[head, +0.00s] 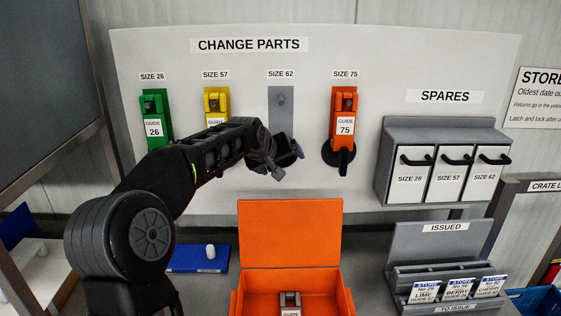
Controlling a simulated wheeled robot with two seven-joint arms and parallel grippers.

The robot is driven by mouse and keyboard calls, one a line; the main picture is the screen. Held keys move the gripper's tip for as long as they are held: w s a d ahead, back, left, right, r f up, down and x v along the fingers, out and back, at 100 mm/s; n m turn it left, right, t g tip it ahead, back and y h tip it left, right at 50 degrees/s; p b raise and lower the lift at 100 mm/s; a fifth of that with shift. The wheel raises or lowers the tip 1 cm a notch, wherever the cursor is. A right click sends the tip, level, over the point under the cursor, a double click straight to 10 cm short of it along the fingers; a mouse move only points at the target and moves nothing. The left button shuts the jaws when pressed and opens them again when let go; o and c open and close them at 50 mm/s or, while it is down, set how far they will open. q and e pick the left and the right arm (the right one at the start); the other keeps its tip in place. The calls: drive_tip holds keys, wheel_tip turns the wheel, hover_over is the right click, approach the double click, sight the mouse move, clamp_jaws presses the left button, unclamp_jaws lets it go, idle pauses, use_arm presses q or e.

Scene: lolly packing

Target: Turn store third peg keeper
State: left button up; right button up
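The third peg, on a grey backing plate (281,98) under the SIZE 62 label, is bare, with no guide on it. My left gripper (277,160) is just below that plate, in front of the white board. It hides whatever is on the board there, so I cannot see a keeper at this peg. Its fingers are dark and overlap, so I cannot tell if they are open or hold anything. A black round keeper with a handle (341,156) shows below the orange SIZE 75 guide (344,103). My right gripper is not in view.
A green guide (155,105) and a yellow guide (215,100) hang to the left, the yellow one partly behind my arm. An open orange case (290,232) holds a grey guide (290,303). SPARES bins (440,175) and an ISSUED rack (440,240) stand at right.

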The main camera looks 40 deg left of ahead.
use_arm(q)
drive_tip(key=c, duration=1.2)
drive_tip(key=shift+o, duration=0.2)
drive_tip(key=shift+w+d, duration=0.1)
drive_tip(key=shift+d, duration=0.1)
drive_tip(key=shift+w+d+f+m+g+y+b, duration=0.1)
drive_tip(key=shift+m+g+y+b, duration=0.55)
drive_tip(key=shift+m+g+y, duration=0.35)
drive_tip(key=shift+y, duration=0.4)
drive_tip(key=shift+a+g, duration=0.2)
drive_tip(key=shift+g, duration=0.2)
drive_tip(key=o, duration=1.4)
drive_tip(key=shift+c, duration=0.2)
